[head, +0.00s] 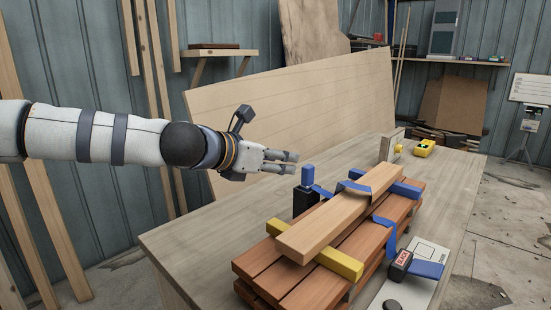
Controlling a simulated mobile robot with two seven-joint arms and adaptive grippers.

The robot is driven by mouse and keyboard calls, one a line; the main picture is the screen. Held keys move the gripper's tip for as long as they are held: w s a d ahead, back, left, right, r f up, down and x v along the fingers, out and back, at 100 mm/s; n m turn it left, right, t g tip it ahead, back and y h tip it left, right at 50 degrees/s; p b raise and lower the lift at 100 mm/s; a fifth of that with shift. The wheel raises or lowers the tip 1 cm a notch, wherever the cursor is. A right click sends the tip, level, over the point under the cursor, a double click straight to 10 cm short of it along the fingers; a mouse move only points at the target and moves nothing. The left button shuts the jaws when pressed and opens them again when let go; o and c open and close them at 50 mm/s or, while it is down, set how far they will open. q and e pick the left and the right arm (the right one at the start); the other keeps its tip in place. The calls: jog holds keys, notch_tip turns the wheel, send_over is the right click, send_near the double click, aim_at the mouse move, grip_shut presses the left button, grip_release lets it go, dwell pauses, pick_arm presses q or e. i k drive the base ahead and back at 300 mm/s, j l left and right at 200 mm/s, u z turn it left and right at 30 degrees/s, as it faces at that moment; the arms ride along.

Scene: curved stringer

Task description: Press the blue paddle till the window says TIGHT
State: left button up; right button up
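The blue paddle (428,269) sticks out to the right of a small dark box at the front right of the bench. The box has a red window (403,258) with small, slanted lettering that seems to read SLACK. A blue strap (384,240) runs from near the box up over a light plank (340,213). My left gripper (296,162) is in the air over the back of the bench, left of the plank and well away from the paddle. Its two fingers point right with a gap between them and nothing in it. My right gripper is not in view.
The plank lies on yellow (340,262) and blue (405,187) crossbars over a stack of reddish boards (290,286). A black post with a blue top (308,176) stands behind it. A yellow tool (424,148) sits far right. The bench's left surface (205,240) is clear.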

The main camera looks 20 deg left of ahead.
aim_at(427, 270)
jog(key=k+l, duration=0.3)
jog(key=k, duration=0.15)
jog(key=k+l, duration=0.25)
jog(key=k, duration=0.2)
